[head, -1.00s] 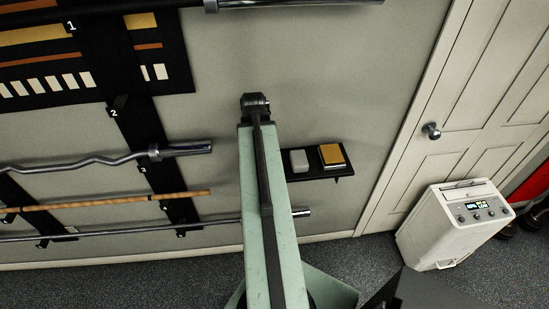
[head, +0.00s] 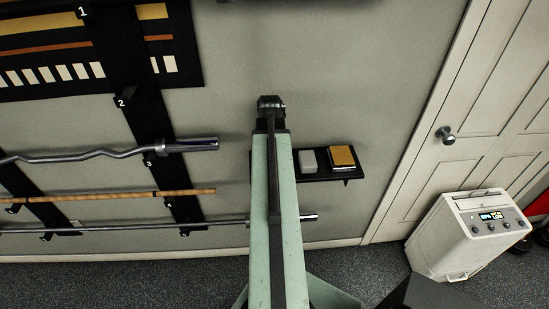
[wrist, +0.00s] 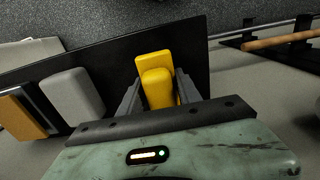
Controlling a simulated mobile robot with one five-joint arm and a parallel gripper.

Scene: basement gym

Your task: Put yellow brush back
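The yellow brush (wrist: 157,88) is between the two fingers of my gripper (wrist: 159,82) in the wrist view. The fingers lie close along both its sides and look shut on it. The brush appears in front of or on the black wall shelf (wrist: 105,52); I cannot tell whether it touches the shelf. In the head view the shelf (head: 335,178) is on the wall right of my arm. My arm hides its left end, the gripper and the brush there.
A grey block (head: 308,160) and an orange-topped block (head: 342,157) sit on the shelf beside the brush. Barbells (head: 110,152) hang on a wall rack at left. A white appliance (head: 465,235) stands by the door (head: 480,110).

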